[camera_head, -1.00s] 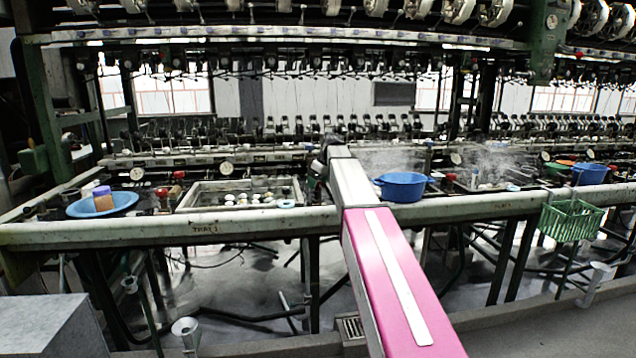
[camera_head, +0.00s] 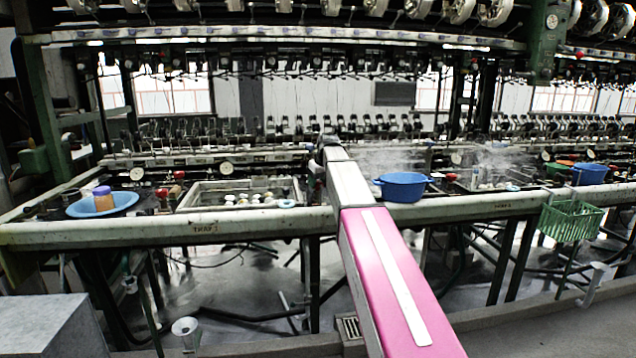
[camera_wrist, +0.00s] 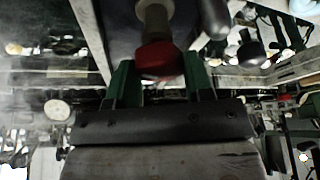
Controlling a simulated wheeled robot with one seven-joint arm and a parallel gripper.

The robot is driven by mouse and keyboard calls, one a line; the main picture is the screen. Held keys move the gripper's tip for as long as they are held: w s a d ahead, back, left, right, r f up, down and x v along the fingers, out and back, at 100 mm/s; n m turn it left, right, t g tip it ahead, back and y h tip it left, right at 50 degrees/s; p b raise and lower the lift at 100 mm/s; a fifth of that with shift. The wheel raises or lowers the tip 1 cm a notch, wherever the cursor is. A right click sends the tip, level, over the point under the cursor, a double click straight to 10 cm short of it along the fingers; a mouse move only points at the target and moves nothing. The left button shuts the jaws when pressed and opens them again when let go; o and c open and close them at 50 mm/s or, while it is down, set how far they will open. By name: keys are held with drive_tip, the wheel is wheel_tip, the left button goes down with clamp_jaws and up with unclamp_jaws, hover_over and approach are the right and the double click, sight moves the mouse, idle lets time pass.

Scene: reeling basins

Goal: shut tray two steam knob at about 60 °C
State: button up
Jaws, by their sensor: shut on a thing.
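My gripper (camera_wrist: 158,82) has its two green fingers on either side of a red knob (camera_wrist: 158,60) in the wrist view, shut on it. The knob sits on a pale stem. In the head view my arm reaches over the front rail, and its far end hides the gripper and this knob. A round white dial (camera_wrist: 57,109) shows at the left of the wrist view; its reading is too small to tell.
A tray basin (camera_head: 240,194) with pale cocoons stands left of my arm, above a rail label like "TRAY 1". A blue basin (camera_head: 403,187) stands close right of my arm, with steam behind it. A blue dish (camera_head: 125,206) is far left; a green basket (camera_head: 570,220) hangs at right.

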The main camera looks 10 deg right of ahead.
drive_tip(key=m+h, duration=0.2)
drive_tip(key=m, duration=0.3)
drive_tip(key=shift+a, duration=0.1)
drive_tip(key=shift+m, duration=0.3)
idle(0.4)
drive_tip(key=o, duration=0.9)
drive_tip(key=v, duration=1)
drive_tip(key=shift+s+a+r, duration=0.1)
drive_tip(key=shift+s+r, duration=0.2)
drive_tip(key=shift+r, duration=0.05)
